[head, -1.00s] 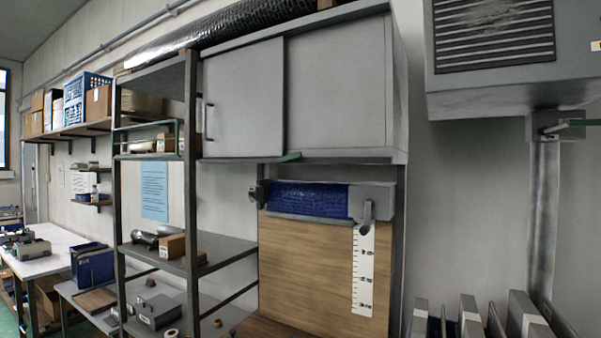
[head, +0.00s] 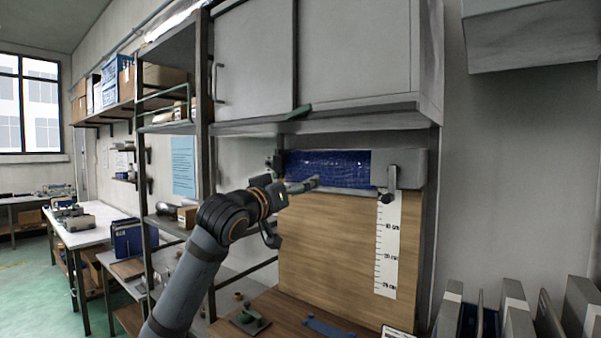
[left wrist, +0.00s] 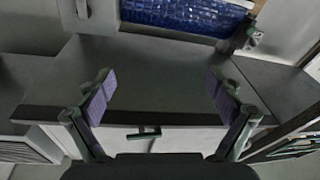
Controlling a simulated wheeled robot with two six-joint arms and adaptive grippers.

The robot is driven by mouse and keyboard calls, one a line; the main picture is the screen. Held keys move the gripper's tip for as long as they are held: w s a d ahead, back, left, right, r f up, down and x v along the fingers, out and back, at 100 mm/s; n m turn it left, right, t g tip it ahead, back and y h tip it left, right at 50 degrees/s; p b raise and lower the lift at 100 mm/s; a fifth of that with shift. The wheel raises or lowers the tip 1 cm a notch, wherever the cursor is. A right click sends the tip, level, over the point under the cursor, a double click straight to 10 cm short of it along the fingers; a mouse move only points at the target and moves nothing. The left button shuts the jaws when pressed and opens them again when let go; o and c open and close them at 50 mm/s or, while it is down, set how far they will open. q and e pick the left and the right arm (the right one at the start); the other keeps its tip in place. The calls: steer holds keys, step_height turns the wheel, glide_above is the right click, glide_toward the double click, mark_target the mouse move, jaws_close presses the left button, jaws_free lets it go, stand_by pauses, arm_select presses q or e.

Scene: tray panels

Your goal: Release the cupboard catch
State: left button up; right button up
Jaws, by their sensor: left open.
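The grey cupboard (head: 355,55) hangs on the wall with a sliding door and a vertical handle (head: 218,82). A small green catch (head: 298,112) sits at its lower front edge, by the door seam. It also shows in the left wrist view as a short dark green bar (left wrist: 145,133) on the edge of the cupboard's underside (left wrist: 150,75). My left gripper (head: 308,184) is below the cupboard, in front of the blue roll, apart from the catch. In the left wrist view its fingers (left wrist: 160,90) are spread wide with nothing between them. My right gripper is not in view.
A blue roll (head: 330,168) and a wooden board (head: 330,245) with a white scale (head: 388,245) are under the cupboard. A shelf post (head: 204,150) stands close left of it. Panels (head: 515,310) stand at lower right.

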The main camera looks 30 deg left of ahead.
mark_target(297, 110)
arm_select(q)
steer(key=s+r+t, duration=0.3)
steer(key=s+r, duration=0.7)
steer(key=r, duration=0.3)
steer(key=p+x, duration=0.7)
steer(key=x, duration=0.4)
steer(key=shift+w, duration=0.3)
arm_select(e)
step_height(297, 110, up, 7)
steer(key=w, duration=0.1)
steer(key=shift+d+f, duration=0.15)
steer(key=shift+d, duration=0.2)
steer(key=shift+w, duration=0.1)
